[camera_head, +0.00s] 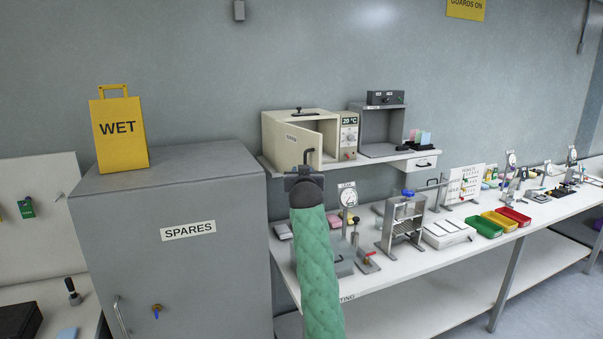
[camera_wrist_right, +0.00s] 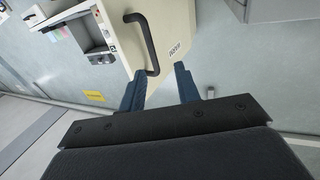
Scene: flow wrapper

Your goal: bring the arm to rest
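My right arm, in a green quilted sleeve (camera_head: 318,265), reaches up from the bottom of the head view. Its right gripper (camera_head: 304,170) is in front of the cream oven (camera_head: 285,126), whose door (camera_head: 303,143) stands open. In the right wrist view the two blue fingers (camera_wrist_right: 160,78) are apart. The lower end of the black door handle (camera_wrist_right: 147,42) shows between and just beyond the fingertips; I cannot tell whether they touch it. Nothing is seen gripped. My left gripper is not in view.
A grey SPARES cabinet (camera_head: 180,270) with a yellow WET sign (camera_head: 121,143) on top stands left of my arm. The oven's shelf (camera_head: 400,157) hangs above a white bench (camera_head: 375,278) with a metal rack (camera_head: 402,222), colored trays (camera_head: 482,227) and several instruments.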

